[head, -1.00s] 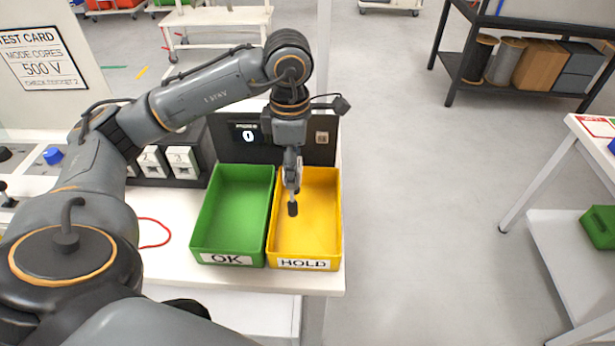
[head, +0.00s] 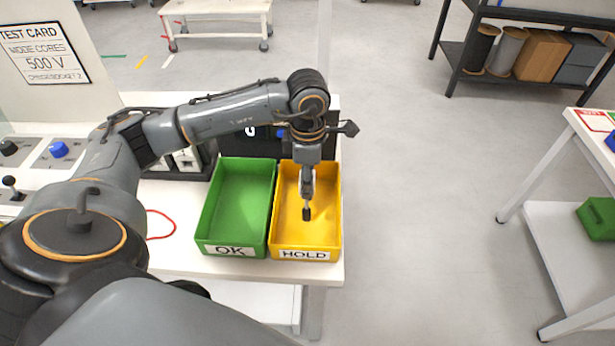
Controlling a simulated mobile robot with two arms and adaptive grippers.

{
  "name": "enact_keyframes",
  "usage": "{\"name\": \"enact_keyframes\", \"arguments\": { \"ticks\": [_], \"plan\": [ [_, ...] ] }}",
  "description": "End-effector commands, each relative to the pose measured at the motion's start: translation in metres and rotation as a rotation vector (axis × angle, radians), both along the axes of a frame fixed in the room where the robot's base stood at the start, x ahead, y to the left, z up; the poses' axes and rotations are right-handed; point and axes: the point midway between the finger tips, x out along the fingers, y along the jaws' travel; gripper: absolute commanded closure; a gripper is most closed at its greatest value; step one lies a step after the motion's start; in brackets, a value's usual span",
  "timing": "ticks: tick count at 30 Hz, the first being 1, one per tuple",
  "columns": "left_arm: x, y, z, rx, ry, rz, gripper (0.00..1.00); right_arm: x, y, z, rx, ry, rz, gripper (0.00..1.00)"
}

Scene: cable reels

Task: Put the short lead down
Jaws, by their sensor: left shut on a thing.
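My left gripper (head: 307,190) is over the yellow HOLD bin (head: 306,255), pointing down. It is shut on what I take for the short lead. A small dark end (head: 306,213) of it shows below the fingertips, over the inside of the bin. Most of the held thing is hidden by the fingers, and I cannot tell whether it touches the bin floor. No other thing shows in the yellow bin. My right gripper is not in view.
The green OK bin (head: 231,250) stands left of the yellow bin and looks empty. A red cable (head: 163,226) lies on the white bench left of it. A dark test unit stands behind the bins. Clear floor lies right of the bench.

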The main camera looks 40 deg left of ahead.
Motion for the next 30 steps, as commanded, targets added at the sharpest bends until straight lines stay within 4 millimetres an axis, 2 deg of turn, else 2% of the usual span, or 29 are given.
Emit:
{"name": "enact_keyframes", "arguments": {
  "ticks": [13, 14, 17, 26, 30],
  "plan": [
    [0.0, 0.0, -0.009, 0.001, -0.001, 0.0, 0.93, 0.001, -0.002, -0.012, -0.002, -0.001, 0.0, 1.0],
    [0.0, 0.0, -0.009, 0.001, 0.001, 0.0, 0.55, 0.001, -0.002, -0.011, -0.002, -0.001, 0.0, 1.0],
    [0.0, 0.0, -0.009, 0.001, 0.001, 0.0, 0.35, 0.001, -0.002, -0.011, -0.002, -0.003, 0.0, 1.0],
    [0.0, 0.0, -0.009, 0.001, 0.001, 0.0, 0.35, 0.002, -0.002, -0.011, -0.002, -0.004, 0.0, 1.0],
    [0.0, 0.0, -0.001, 0.0, 0.0, 0.001, 0.35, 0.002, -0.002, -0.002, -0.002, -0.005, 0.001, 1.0]
  ]
}}
